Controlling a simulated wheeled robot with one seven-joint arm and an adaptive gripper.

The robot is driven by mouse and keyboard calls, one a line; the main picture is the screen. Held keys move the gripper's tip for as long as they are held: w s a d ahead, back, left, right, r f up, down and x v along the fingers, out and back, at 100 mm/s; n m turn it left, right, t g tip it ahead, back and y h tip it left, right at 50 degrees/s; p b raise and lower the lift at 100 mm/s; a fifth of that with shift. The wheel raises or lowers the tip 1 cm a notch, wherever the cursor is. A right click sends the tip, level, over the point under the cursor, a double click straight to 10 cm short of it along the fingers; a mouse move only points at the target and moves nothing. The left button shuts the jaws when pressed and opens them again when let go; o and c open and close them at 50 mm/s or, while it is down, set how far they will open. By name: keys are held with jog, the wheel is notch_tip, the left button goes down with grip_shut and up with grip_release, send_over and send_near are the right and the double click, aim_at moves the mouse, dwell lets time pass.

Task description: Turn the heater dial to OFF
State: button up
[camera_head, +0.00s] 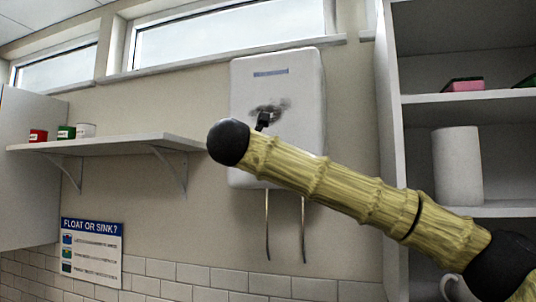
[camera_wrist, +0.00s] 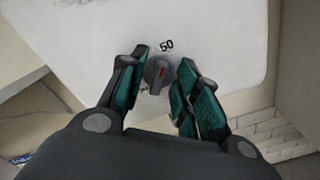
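The heater is a white box (camera_head: 300,95) on the wall in the head view. Its dial (camera_wrist: 158,73) shows in the wrist view as a dark grey round knob with a red mark on its grip. A printed "50" (camera_wrist: 166,46) stands above the dial; the mark at its lower left is partly covered and unreadable. My gripper (camera_wrist: 166,62) has its green-padded fingers parted, one on each side of the dial. A narrow gap seems to show beside the dial; contact is unclear. In the head view my arm hides the lower front of the heater.
A wall shelf (camera_head: 110,145) with small cans (camera_head: 66,132) is left of the heater. A shelf unit (camera_head: 395,150) with a white cylinder (camera_head: 457,165) stands to the right. Two pipes (camera_head: 267,225) run below the heater. A "FLOAT OR SINK?" poster (camera_head: 92,252) hangs lower left.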

jog(key=shift+w+f, duration=0.1)
jog(key=shift+w, duration=0.15)
jog(key=shift+s+r, duration=0.2)
jog(key=shift+s, duration=0.25)
grip_shut()
jog(key=shift+f+b, duration=0.1)
jog(key=shift+b, duration=0.2)
